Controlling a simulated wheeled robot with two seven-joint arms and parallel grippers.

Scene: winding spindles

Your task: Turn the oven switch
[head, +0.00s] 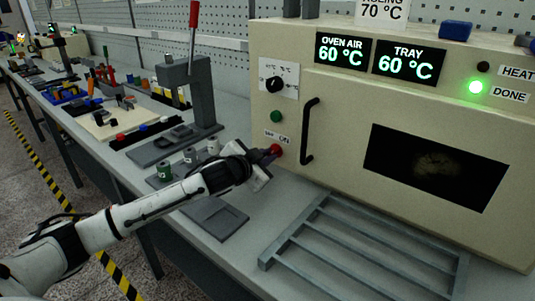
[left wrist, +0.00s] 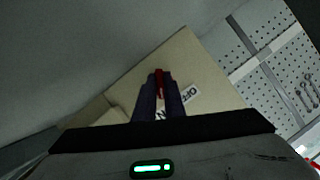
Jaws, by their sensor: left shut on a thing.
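The cream oven (head: 340,105) stands on the bench at the right. Its red switch (head: 277,150) is low on the front, left of the black door handle, under an OFF/ON label (head: 277,136). My left gripper (head: 268,152) reaches it from the left and is shut on it. In the left wrist view the red switch (left wrist: 159,84) shows between the two dark fingers (left wrist: 160,97), with the label (left wrist: 190,94) partly hidden beside them. The switch's exact angle is hard to tell. My right gripper is not in view.
Above the switch are a green button (head: 276,116) and a black dial (head: 275,85). The handle (head: 309,132) stands out close by. A metal rack (head: 365,250) lies before the oven. A lever press (head: 188,95) and several spools stand left. Displays read 60 °C; a green lamp (head: 475,87) glows.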

